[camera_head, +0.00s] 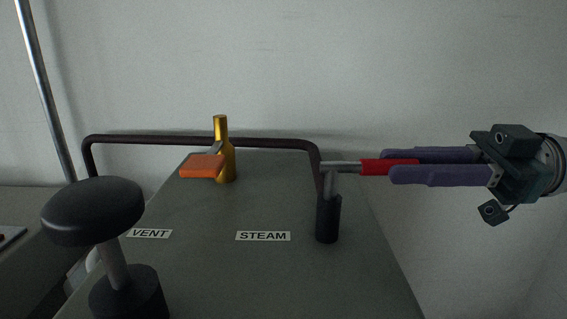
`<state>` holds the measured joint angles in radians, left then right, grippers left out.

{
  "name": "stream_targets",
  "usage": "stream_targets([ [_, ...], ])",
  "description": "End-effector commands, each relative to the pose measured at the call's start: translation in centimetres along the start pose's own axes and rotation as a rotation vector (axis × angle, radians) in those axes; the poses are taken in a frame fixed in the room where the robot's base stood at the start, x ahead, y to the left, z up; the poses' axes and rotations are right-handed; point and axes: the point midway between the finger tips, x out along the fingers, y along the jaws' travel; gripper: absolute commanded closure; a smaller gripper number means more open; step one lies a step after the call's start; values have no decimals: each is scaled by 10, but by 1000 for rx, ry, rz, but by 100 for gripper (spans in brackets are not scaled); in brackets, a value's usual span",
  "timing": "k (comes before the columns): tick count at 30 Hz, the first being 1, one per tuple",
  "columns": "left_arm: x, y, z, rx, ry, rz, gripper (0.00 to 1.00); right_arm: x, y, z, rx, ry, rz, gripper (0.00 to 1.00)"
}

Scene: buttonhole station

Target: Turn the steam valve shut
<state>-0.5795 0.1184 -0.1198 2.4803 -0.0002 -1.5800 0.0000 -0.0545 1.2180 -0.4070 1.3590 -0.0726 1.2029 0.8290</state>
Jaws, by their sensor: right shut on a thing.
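A valve with a dark upright body (328,218) stands at the right of the grey bench top, to the right of a white STEAM label (263,236). Its grey metal lever points to the right and ends in a red grip (375,167). My right gripper (388,165) comes in from the right with its purple fingers along both sides of the red grip, shut on it. My left gripper is not in view.
A black round knob (93,211) on a post stands at the front left by a VENT label (150,233). A dark rail (200,140) crosses behind. The middle of the bench top (225,275) is clear.

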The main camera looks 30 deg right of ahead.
Motion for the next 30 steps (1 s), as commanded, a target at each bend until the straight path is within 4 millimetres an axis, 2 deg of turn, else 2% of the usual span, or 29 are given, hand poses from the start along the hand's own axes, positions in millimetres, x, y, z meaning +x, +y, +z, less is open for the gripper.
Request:
stream_targets([
  [10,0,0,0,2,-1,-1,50,0,0,1,0,-3,-1,100],
  [11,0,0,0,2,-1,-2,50,0,0,1,0,-3,-1,76],
  [18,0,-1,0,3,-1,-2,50,0,0,1,0,-2,-1,49],
  [26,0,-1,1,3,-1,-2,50,-1,0,1,0,-1,-1,49],
  [30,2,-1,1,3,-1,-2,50,-16,0,3,3,-6,0,49],
])
